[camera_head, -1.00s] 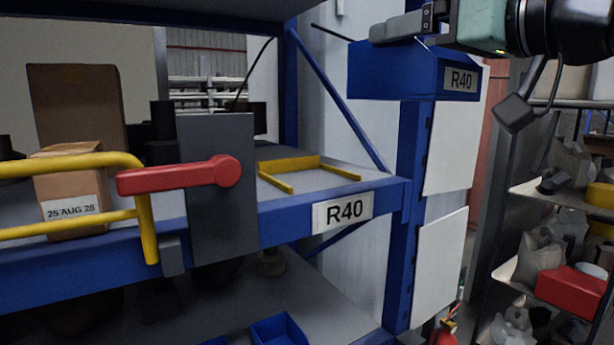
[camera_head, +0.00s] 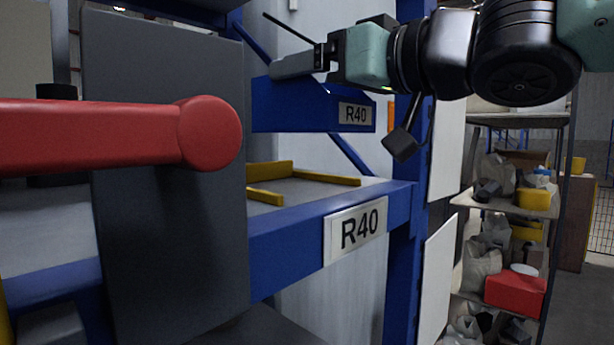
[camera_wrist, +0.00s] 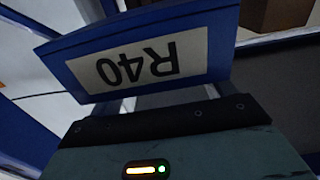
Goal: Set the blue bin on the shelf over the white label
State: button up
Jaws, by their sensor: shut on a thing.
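The blue bin (camera_head: 290,106), marked R40, hangs in the air over the shelf, above and behind its front edge. My gripper (camera_head: 290,66) is shut on the bin's upper edge, though the fingertips are mostly hidden. In the wrist view the bin (camera_wrist: 218,62) fills the area before the fingers, its R40 plate upside down. The white label R40 (camera_head: 355,230) is on the blue front beam of the shelf (camera_head: 325,190). The bin is apart from the shelf surface, which shows beneath it between yellow rails (camera_head: 275,170).
A grey panel (camera_head: 170,240) with a red handle (camera_head: 205,135) stands close at the left and hides part of the shelf. A blue upright (camera_head: 397,250) with white boards stands right of the label. A cluttered rack (camera_head: 500,210) is further right.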

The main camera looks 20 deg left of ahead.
notch_tip(320, 180, down, 8)
jog(key=shift+r+b, duration=0.2)
jog(key=shift+b, duration=0.35)
jog(key=o, duration=0.9)
jog(key=b+v, duration=0.2)
jog(key=v, duration=1)
jog(key=shift+d, duration=0.1)
jog(key=w+d+f+m+t+h, duration=0.1)
jog(key=d+f+m+h, duration=0.3)
jog(key=f, duration=0.7)
jog(key=w+d+f+m+h, duration=0.1)
jog(key=w+d+f+h, duration=0.15)
jog(key=f+h, duration=0.6)
jog(key=s+d+f+g+h, duration=0.1)
jog(key=s+d+f+g, duration=0.1)
jog(key=s+f, duration=0.3)
jog(key=s+d+f+g+h, duration=0.1)
jog(key=s+d+f+g, duration=0.2)
jog(key=s+d+f, duration=0.2)
jog(key=s+d+f+g+h, duration=0.1)
jog(key=s+d+f+g, duration=0.2)
jog(key=s+f, duration=0.3)
jog(key=shift+d+f+m+h, duration=0.15)
jog(key=shift+f+m+h, duration=0.15)
jog(key=shift+f, duration=0.7)
